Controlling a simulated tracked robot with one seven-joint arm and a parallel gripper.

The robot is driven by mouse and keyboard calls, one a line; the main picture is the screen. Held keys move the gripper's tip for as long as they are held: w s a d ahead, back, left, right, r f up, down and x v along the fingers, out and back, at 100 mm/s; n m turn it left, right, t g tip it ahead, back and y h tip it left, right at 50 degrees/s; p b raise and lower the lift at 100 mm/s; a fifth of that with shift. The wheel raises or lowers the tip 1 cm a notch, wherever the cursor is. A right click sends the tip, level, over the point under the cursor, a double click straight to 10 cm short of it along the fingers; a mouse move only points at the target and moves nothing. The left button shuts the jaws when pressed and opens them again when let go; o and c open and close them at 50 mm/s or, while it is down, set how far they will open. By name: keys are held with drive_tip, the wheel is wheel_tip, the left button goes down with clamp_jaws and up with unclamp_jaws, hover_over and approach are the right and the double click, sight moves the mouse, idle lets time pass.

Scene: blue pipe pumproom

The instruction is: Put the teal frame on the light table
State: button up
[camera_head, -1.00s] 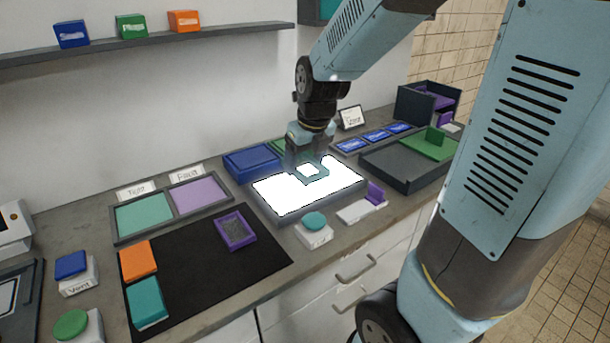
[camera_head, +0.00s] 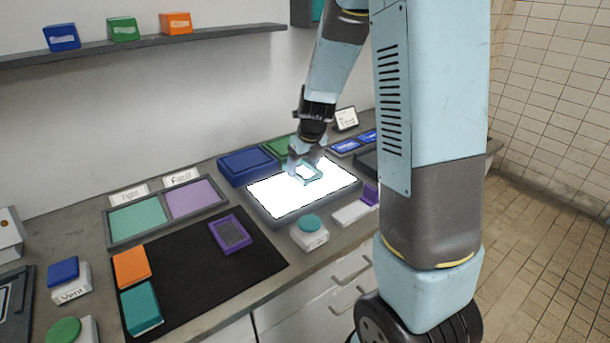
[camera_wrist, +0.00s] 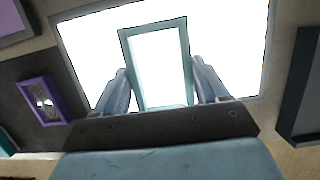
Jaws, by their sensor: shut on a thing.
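The teal frame (camera_head: 309,173) is a small open rectangle over the lit white surface of the light table (camera_head: 262,200). My gripper (camera_head: 305,165) is above the light table with its fingers on the frame. In the wrist view the teal frame (camera_wrist: 184,60) lies between the two fingers of my gripper (camera_wrist: 165,88), which press on its sides near the close end. White light shows through its opening. The bright light table (camera_wrist: 90,45) fills the background. I cannot tell whether the frame touches the surface or is slightly above it.
A purple frame (camera_head: 239,245) lies on the black mat (camera_head: 200,277) with an orange block (camera_head: 131,265) and a teal block (camera_head: 141,307). A blue tray (camera_head: 247,165) stands behind the light table. A teal-topped button box (camera_head: 310,232) is in front.

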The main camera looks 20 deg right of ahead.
sight(305, 168)
drive_tip(key=shift+w+d+f, duration=0.1)
drive_tip(key=shift+w+f, duration=0.1)
drive_tip(key=shift+f, duration=0.05)
drive_tip(key=x, duration=0.3)
drive_tip(key=shift+s+d+f, duration=0.2)
drive_tip(key=shift+f, duration=0.05)
drive_tip(key=o, duration=1.1)
